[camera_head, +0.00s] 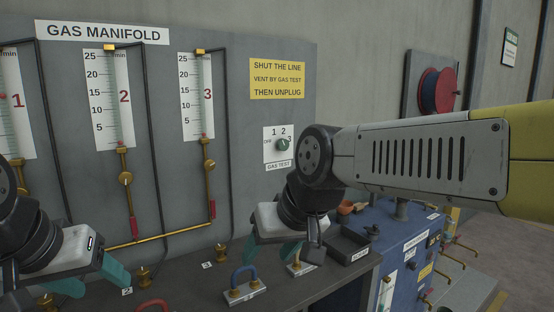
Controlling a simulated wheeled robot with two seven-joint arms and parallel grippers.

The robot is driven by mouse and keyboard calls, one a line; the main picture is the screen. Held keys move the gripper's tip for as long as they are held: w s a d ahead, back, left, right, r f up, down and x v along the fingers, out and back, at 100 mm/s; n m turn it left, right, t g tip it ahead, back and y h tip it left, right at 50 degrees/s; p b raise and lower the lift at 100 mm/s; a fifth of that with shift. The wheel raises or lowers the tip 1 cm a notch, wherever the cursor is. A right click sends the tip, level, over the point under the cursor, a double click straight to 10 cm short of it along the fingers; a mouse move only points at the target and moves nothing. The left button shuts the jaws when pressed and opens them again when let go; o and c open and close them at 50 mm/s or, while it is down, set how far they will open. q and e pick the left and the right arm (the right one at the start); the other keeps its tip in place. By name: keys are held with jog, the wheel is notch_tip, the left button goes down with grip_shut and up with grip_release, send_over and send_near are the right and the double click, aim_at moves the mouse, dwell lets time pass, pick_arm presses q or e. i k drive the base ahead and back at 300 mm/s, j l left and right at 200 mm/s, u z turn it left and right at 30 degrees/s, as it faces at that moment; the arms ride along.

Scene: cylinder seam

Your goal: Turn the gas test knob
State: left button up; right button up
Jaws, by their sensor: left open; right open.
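The gas test knob (283,145) is a small dark green knob on a white plate labelled GAS TEST, on the grey gas manifold panel (240,140). My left gripper (96,280) is open at the lower left, partly cut off by the frame. Neither gripper touches the knob.
Three flowmeters with brass valves and pipes line the panel, such as flowmeter 3 (197,95). A yellow sign (277,78) hangs above the knob. A blue-handled plug (244,284) and a dark tray (347,246) are on the bench. A blue cabinet (405,235) stands right.

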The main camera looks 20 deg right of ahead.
aim_at(282, 144)
jog(key=z, duration=0.75)
jog(key=i+l, duration=0.2)
jog(key=l, duration=0.15)
jog(key=i+l, duration=0.15)
jog(key=l, duration=0.15)
jog(key=i+l, duration=0.2)
jog(key=l, duration=0.15)
jog(key=i+l+u, duration=0.1)
jog(key=l, duration=0.25)
jog(key=i, duration=0.1)
